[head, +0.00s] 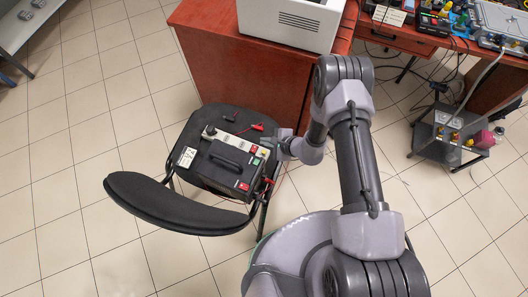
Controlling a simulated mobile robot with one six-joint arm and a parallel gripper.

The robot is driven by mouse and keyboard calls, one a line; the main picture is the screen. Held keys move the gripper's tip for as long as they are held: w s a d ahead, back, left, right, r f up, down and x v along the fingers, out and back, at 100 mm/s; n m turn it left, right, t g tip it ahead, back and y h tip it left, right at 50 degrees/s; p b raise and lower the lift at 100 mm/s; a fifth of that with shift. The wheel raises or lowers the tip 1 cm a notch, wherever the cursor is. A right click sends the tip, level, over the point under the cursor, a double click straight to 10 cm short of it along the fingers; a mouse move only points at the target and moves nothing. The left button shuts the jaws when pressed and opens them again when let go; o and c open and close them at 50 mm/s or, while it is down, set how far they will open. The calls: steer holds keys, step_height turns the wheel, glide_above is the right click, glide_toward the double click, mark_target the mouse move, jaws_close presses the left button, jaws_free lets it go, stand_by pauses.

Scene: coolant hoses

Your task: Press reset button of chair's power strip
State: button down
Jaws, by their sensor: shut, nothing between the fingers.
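A black chair (160,205) stands left of centre, its curved backrest towards the front. On its seat sits a dark box with a black handle (226,160). A pale strip-like panel (232,142) lies along the box's far side, with a black knob at its left end. Small red (254,149) and green (257,161) parts show near its right end; I cannot tell which one is the reset button. My gripper (276,138) is shut and empty, just right of the panel's right end. Whether it touches anything is too small to tell.
A red-brown cabinet (245,75) with a white machine (292,22) on top stands behind the chair. Red clips and leads lie around the box. A small dark cart (445,140) and a cluttered bench are at right. The tiled floor (80,130) at left is clear.

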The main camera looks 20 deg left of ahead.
step_height(320, 180, down, 7)
steer(key=b, duration=0.5)
steer(key=shift+f, duration=0.15)
stand_by(1.5)
steer(key=shift+f+b, duration=0.4)
steer(key=shift+b, duration=0.15)
steer(key=shift+f+b, duration=0.35)
stand_by(0.6)
steer(key=shift+r+p, duration=0.6)
steer(key=shift+r, duration=0.2)
steer(key=shift+r, duration=0.1)
steer(key=shift+r+p, duration=1.85)
steer(key=shift+r, duration=0.55)
